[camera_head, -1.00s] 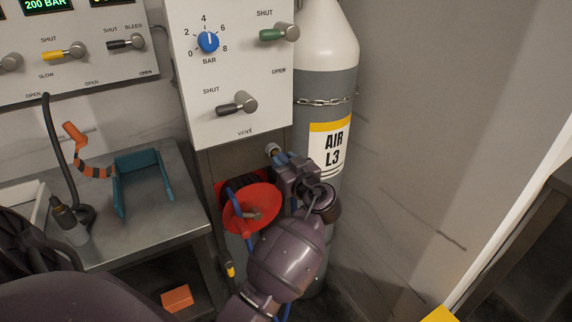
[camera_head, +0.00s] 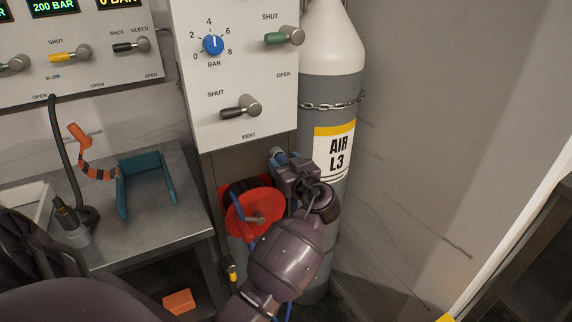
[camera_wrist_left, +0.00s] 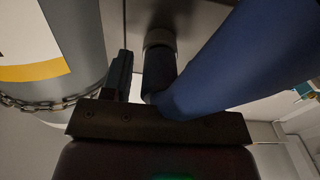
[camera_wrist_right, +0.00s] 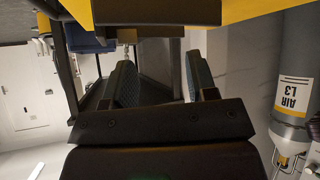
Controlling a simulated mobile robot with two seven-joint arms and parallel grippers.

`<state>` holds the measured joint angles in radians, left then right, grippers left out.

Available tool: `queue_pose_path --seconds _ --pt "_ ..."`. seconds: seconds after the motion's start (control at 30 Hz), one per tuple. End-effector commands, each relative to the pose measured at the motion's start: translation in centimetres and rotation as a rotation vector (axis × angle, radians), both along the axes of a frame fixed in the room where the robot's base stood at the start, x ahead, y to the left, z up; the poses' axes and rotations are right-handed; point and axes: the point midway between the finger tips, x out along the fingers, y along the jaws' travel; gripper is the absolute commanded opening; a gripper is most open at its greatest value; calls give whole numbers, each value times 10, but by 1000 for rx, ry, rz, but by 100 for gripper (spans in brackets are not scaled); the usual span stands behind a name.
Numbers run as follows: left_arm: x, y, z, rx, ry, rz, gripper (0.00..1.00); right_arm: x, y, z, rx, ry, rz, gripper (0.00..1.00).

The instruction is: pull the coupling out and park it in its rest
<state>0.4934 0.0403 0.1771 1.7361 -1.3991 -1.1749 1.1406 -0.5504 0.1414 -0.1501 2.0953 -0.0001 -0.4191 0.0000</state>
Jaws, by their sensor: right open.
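My left gripper (camera_head: 290,168) is around the coupling; a gap shows between one finger and the coupling, and the hose hides the other finger. A teal U-shaped bracket (camera_head: 124,197), possibly the rest, stands empty on the bench. My right gripper (camera_wrist_right: 163,85) is open and empty.
A red disc (camera_head: 250,212) with a central peg sits just below the coupling. The grey cylinder (camera_head: 330,100) with a chain stands close on the right. Yellow structure (camera_wrist_right: 265,10) lies above my right gripper.

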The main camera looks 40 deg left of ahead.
Motion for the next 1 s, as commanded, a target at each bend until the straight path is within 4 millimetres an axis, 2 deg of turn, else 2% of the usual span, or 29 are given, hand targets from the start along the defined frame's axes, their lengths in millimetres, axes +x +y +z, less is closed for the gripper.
queue_pose_path --seconds 0.53,0.7,1.0 --pt "0 0 0 0 1 0 63 1 -4 4 -13 -4 12 52" --pt "-13 -31 -2 -4 2 -1 63 15 -3 18 -13 -44 17 52" --pt "-33 -80 -1 -1 2 0 63 16 -2 13 -9 -39 15 52"
